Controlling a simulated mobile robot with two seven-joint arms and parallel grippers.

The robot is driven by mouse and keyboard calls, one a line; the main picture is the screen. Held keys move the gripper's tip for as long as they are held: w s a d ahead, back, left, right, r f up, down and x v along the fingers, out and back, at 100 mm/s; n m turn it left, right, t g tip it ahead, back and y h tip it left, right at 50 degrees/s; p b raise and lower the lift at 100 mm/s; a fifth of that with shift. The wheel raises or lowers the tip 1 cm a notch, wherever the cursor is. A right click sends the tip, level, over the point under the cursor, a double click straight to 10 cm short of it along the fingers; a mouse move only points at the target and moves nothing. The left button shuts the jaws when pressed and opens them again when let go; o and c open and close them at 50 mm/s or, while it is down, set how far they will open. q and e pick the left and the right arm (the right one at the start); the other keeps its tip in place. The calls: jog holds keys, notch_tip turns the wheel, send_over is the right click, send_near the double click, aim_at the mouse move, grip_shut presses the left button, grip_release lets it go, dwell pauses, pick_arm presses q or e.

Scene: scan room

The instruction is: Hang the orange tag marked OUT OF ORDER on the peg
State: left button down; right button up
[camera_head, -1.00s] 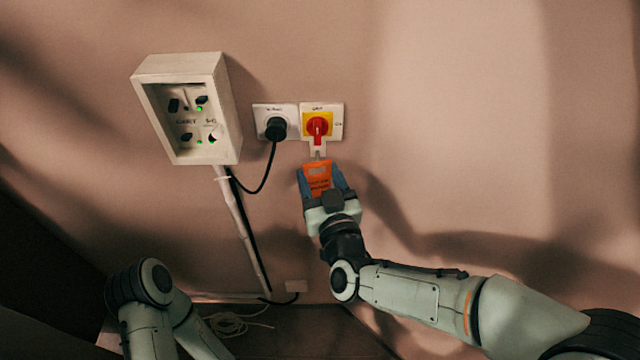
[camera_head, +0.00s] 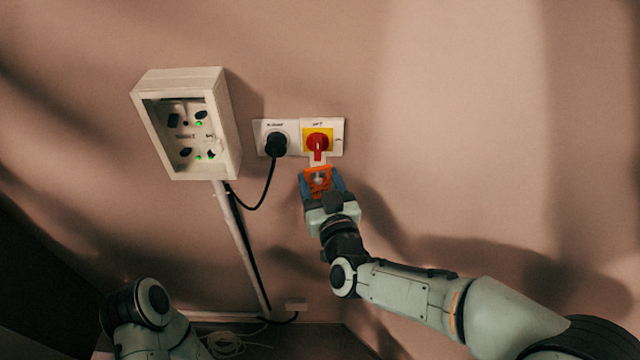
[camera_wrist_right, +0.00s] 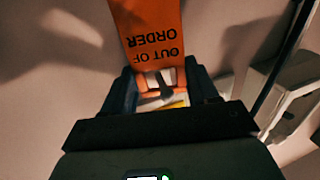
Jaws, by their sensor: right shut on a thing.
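The orange tag (camera_head: 318,171) is between the fingers of my right gripper (camera_head: 320,184), just below the red and yellow switch (camera_head: 318,142). In the right wrist view the tag (camera_wrist_right: 150,35) shows OUT OF ORDER upside down, and my right gripper (camera_wrist_right: 162,86) has a finger on each side of its edge. A pale tab (camera_head: 318,160) hangs under the switch plate; the tag's upper edge overlaps it in the head view. I cannot make out the peg clearly, nor whether the tag touches it. My left gripper is out of view; only its arm shows.
A black plug (camera_head: 276,145) sits in a socket left of the switch, its cable curving down. A white box (camera_head: 230,120) with green lights juts from the wall farther left. A pale conduit (camera_head: 243,250) runs down from it. The wall at right is bare.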

dwell(0.4)
jog(key=o, duration=1.1)
jog(key=shift+d, duration=0.1)
jog(key=v, duration=1.3)
jog(key=shift+s+b, duration=0.3)
jog(key=shift+b, duration=0.05)
